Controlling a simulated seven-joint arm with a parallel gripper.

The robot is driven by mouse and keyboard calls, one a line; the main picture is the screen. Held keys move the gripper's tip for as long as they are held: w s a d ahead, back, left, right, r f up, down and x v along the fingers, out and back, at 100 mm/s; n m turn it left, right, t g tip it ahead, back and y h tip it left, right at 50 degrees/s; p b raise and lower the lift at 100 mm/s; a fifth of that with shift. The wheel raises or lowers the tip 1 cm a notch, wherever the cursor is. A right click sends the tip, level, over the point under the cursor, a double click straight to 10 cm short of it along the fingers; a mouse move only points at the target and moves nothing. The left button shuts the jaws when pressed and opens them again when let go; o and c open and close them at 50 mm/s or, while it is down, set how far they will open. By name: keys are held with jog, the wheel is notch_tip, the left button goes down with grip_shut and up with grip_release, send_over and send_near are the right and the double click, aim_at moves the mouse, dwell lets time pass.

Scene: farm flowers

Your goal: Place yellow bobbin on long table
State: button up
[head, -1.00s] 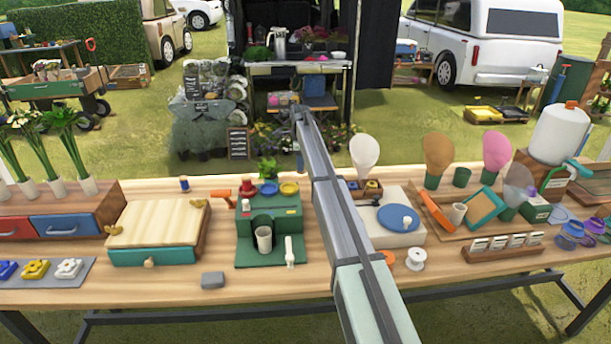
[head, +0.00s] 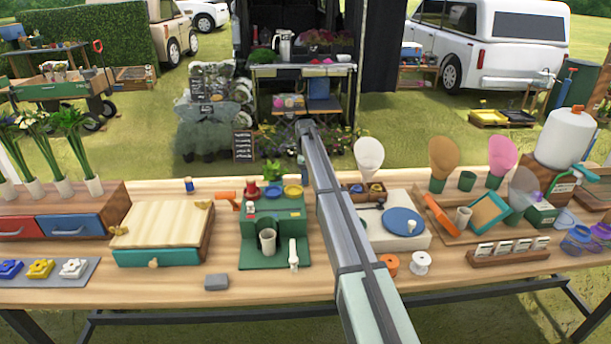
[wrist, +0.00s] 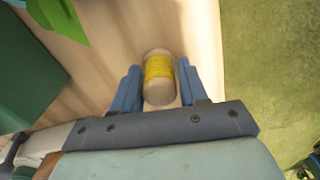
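The yellow bobbin (wrist: 158,68), a pale wooden spool wound with yellow thread, sits between the two blue fingers of my gripper (wrist: 160,85) in the wrist view. The fingers close in on its sides, and my gripper appears shut on it. Wood of the long table (head: 130,290) shows behind the bobbin in the wrist view. I cannot tell whether the bobbin touches the table. In the head view, my gripper (head: 303,166) points down near the table's back edge, right of a small plant. The bobbin is not clear there.
A green machine (head: 270,222) and the small plant (head: 271,172) stand left of my gripper. A blue bobbin (head: 189,185) stands near the back edge. A white base with a blue disc (head: 402,220) lies to the right. Grass (wrist: 270,70) lies beyond the table edge.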

jog(key=shift+o, duration=1.2)
jog(key=shift+r, duration=0.1)
notch_tip(320, 180, up, 12)
